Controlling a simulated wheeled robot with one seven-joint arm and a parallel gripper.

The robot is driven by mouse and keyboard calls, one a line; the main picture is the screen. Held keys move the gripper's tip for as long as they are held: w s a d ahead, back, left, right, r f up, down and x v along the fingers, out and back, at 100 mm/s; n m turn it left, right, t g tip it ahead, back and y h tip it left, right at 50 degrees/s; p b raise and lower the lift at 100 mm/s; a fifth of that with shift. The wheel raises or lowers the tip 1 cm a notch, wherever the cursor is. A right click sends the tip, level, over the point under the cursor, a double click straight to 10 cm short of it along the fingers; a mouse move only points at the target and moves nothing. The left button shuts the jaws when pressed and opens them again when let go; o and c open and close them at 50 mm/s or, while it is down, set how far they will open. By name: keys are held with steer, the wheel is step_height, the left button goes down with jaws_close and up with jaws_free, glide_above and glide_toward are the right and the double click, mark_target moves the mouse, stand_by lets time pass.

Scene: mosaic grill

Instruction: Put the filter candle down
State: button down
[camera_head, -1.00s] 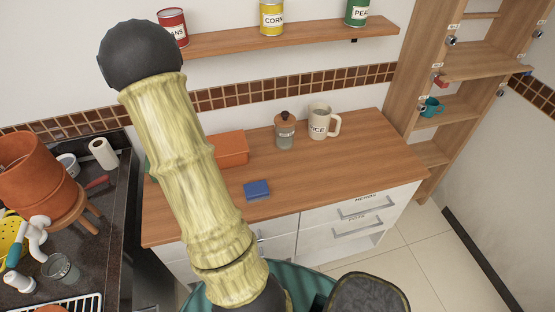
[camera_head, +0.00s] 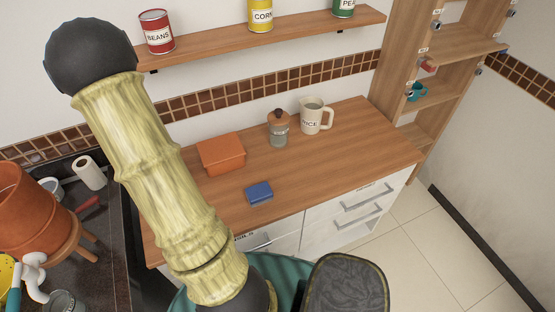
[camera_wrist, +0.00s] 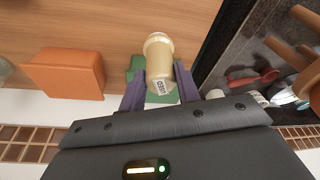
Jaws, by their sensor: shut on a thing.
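The filter candle (camera_wrist: 158,52), a cream cylinder with a rounded end and a small printed label, is between the purple fingers of my gripper (camera_wrist: 159,77) in the wrist view. The gripper is shut on it. Behind it are a green object (camera_wrist: 137,68) and the wooden counter top (camera_wrist: 110,25); I cannot tell whether the candle touches either. In the head view my arm hides the gripper and the candle.
An orange box (camera_head: 222,153) stands near the candle, with a blue block (camera_head: 259,193), lidded jar (camera_head: 278,130) and rice jug (camera_head: 315,117) farther right. A dark counter (camera_head: 108,225) with a terracotta pot (camera_head: 25,218) lies left. The counter's front right is clear.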

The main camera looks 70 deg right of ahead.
steer(key=shift+w, duration=0.1)
steer(key=shift+s+a+x, duration=0.1)
steer(key=shift+s+x, duration=0.1)
steer(key=shift+x, duration=0.75)
steer(key=shift+s+a+x, duration=0.1)
steer(key=shift+s+x, duration=0.1)
steer(key=shift+x, duration=0.75)
steer(key=shift+s+a+x, duration=0.1)
steer(key=shift+s+x, duration=0.1)
steer(key=shift+x, duration=0.75)
steer(key=shift+f, duration=0.2)
steer(key=shift+s+a+x, duration=0.1)
steer(key=shift+s+x, duration=0.1)
steer(key=shift+x, duration=0.8)
steer(key=shift+s+a+x, duration=0.1)
steer(key=shift+s+x, duration=0.1)
steer(key=shift+x, duration=0.8)
steer(key=shift+f, duration=0.2)
steer(key=c, duration=1)
jaws_free()
steer(key=v, duration=1.2)
steer(key=shift+s+a+r, duration=0.1)
steer(key=shift+s, duration=0.05)
